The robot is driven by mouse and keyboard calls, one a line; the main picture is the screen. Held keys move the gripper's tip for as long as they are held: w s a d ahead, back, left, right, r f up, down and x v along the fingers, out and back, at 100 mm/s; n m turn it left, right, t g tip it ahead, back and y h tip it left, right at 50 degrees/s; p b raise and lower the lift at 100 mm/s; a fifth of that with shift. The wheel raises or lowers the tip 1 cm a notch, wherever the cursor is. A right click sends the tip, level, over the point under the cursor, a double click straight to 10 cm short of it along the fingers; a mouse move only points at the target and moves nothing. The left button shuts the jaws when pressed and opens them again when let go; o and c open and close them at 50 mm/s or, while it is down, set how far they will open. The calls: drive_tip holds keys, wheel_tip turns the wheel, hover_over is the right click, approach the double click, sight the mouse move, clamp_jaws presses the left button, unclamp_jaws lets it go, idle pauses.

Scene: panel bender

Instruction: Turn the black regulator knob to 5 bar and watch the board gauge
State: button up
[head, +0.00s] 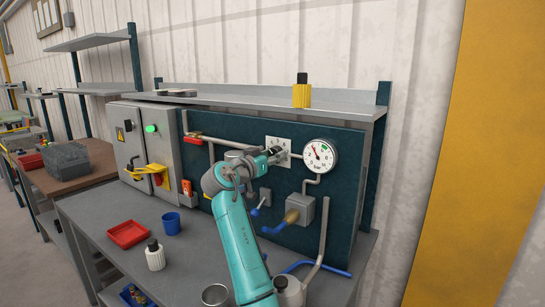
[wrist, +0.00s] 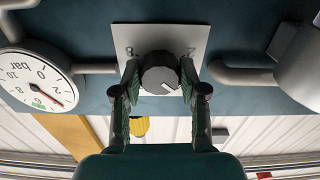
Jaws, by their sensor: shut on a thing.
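The black regulator knob (wrist: 160,72) sits on a pale square scale plate (wrist: 122,40), which also shows in the head view (head: 271,141). The knob's white mark points to the lower right in the wrist view. My gripper (wrist: 160,76) is shut on the knob, one finger on each side; in the head view my gripper (head: 274,155) hides most of the knob. The round white board gauge (head: 321,162) is right of the plate; in the wrist view the gauge (wrist: 28,76) is cut off at left. Its red needle points upper left in the head view, apart from the green mark.
A grey valve box (head: 301,212) and blue-handled lever (head: 278,227) are below the gauge. A yellow bottle with a black cap (head: 301,95) stands on the shelf above.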

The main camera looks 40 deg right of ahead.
drive_tip(key=m, duration=0.9)
drive_tip(key=shift+w, duration=0.1)
drive_tip(key=shift+m, duration=0.3)
idle(0.4)
drive_tip(key=o, duration=1.1)
drive_tip(key=shift+o, duration=0.2)
drive_tip(key=shift+a, duration=0.1)
drive_tip(key=v, duration=1.2)
